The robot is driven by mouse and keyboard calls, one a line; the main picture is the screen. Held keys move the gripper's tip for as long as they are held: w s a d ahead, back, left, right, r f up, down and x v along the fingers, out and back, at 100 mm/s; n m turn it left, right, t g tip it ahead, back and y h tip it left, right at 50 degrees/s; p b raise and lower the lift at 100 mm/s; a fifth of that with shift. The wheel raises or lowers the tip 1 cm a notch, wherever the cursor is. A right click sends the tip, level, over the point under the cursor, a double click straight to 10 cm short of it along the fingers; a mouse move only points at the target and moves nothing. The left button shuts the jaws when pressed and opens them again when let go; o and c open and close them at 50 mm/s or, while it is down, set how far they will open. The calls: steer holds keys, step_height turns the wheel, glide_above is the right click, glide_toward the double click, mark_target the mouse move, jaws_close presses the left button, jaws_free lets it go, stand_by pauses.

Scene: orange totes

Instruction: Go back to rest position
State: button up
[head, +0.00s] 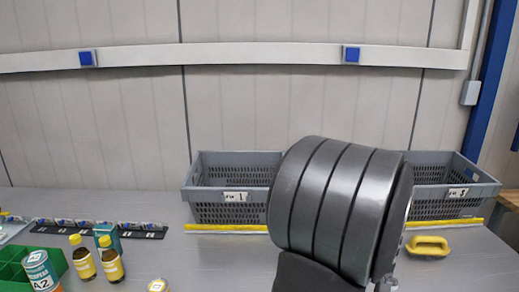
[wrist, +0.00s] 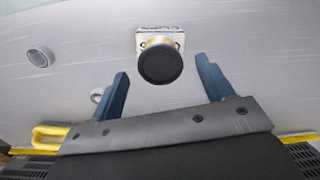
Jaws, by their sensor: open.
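My gripper (wrist: 163,66) shows in the wrist view with its two blue fingers spread wide apart. A round dark-topped item (wrist: 160,64) and a small printed box (wrist: 160,34) right behind it appear beyond and between the fingertips, with visible gaps to both fingers. I cannot tell whether those two touch each other. In the head view my large grey arm link fills the middle right and hides part of the bench. My gripper does not show there.
Grey crates (head: 235,195) (head: 455,190) stand along the back wall behind yellow strips. A yellow handled item (head: 428,246) lies right of my arm. Brown bottles (head: 83,258), a can (head: 41,270) and a green bin (head: 12,272) crowd the left front. The bench's centre left is clear.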

step_height(320, 180, down, 4)
steer(key=shift+r, duration=0.15)
step_height(320, 180, up, 5)
steer(key=shift+s+d+f, duration=0.1)
steer(key=shift+f, duration=0.1)
steer(key=s+d+r, duration=0.5)
steer(key=s+r, duration=0.2)
steer(key=s, duration=0.3)
steer(key=w+a+f+n, duration=0.1)
steer(key=w+a+n, duration=0.4)
steer(key=w+a, duration=1.05)
steer(key=w+a+n, duration=0.2)
steer(key=w+a, duration=0.2)
steer(key=a, duration=0.5)
steer(key=w+a+f+n, duration=0.1)
steer(key=w+a, duration=0.4)
steer(key=a, duration=0.5)
steer(key=shift+f+n, duration=0.25)
steer(key=shift+n, duration=0.35)
steer(key=shift+w+a, duration=0.1)
